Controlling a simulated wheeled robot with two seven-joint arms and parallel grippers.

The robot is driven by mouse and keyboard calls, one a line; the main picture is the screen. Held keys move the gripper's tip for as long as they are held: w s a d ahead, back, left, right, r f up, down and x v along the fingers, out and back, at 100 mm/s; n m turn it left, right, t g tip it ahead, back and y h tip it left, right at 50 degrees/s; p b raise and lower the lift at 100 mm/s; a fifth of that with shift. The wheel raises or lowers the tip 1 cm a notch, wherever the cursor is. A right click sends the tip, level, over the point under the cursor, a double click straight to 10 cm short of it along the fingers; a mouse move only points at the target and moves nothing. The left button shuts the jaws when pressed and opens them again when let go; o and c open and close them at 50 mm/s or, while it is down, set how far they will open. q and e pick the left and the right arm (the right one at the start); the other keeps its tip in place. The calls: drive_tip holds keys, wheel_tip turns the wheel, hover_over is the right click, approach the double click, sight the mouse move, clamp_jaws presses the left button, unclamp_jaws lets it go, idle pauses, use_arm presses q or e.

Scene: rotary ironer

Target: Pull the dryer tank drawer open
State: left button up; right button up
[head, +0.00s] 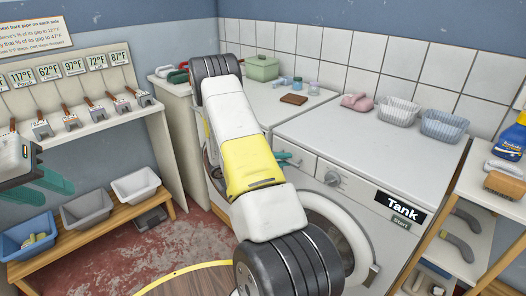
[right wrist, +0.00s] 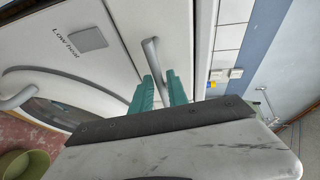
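The white dryer (head: 385,160) with the "Tank" label stands right of centre in the head view. Its drawer front (head: 300,157) is at the left of the panel, partly hidden by my right arm. My right gripper (head: 289,159) is at this drawer front. In the right wrist view, the grey drawer handle (right wrist: 151,52) runs between the two teal fingers of my right gripper (right wrist: 160,90). The fingers stand apart, with a gap visible; contact is unclear. The drawer looks flush. My left gripper (head: 55,190) is open and empty at the left edge.
A pink item (head: 356,102) and two wire baskets (head: 444,125) stand on the dryer top. A second machine (head: 262,103) adjoins it on the left. A shelf unit (head: 490,195) stands close on the right. A bench with bins (head: 86,210) is at left.

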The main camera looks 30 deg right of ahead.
drive_tip(key=shift+d, duration=0.35)
clamp_jaws()
drive_tip(key=shift+f, duration=0.1)
idle(1.1)
